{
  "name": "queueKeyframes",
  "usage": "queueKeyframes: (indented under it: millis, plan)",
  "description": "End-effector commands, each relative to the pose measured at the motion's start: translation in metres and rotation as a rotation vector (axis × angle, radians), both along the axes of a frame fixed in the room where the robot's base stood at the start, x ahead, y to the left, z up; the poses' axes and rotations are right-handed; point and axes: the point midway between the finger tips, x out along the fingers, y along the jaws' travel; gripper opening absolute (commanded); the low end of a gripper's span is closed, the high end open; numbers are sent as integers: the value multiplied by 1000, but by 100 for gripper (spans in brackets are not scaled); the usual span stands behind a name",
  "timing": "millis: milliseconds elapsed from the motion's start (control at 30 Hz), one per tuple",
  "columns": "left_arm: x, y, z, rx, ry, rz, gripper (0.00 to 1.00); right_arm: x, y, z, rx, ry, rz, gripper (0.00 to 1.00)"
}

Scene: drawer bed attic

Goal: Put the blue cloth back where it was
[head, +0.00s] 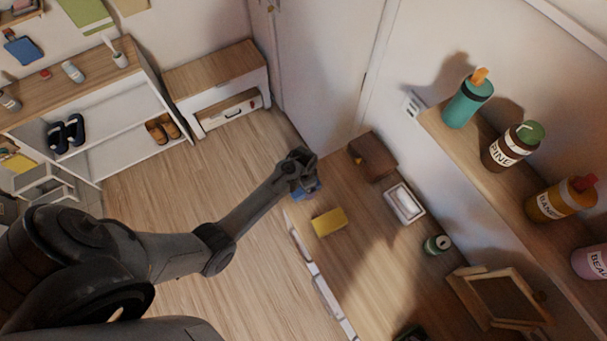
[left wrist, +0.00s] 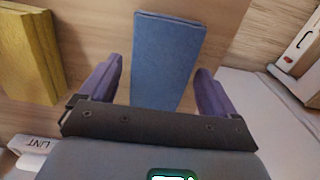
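The blue cloth (left wrist: 168,60) lies flat as a folded rectangle on wood in the left wrist view. In the head view a small part of the blue cloth (head: 309,192) shows under my left gripper (head: 306,168), near the far left edge of the wooden top (head: 365,250). In the left wrist view the two purple fingers of my left gripper (left wrist: 160,68) are apart, one on each side of the cloth, with a visible gap on the left. I cannot tell how high the fingers are above it. My right gripper is not in view.
Bottles line the shelf (head: 500,175) at right. A low drawer bench (head: 216,75) and shoe shelf (head: 100,110) are at back left. Floor between is clear.

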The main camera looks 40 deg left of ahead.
Motion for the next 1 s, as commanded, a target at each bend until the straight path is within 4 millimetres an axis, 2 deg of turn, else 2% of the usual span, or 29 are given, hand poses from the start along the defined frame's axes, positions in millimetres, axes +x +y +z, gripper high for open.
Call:
queueKeyframes:
  millis: [300,467,1000]
  plan:
    - [0,0,1,0,0,0,97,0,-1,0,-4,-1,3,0]
    - [0,0,9,1,-1,0,97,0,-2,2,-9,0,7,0]
    - [1,0,98,1,-3,-1,97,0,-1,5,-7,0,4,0]
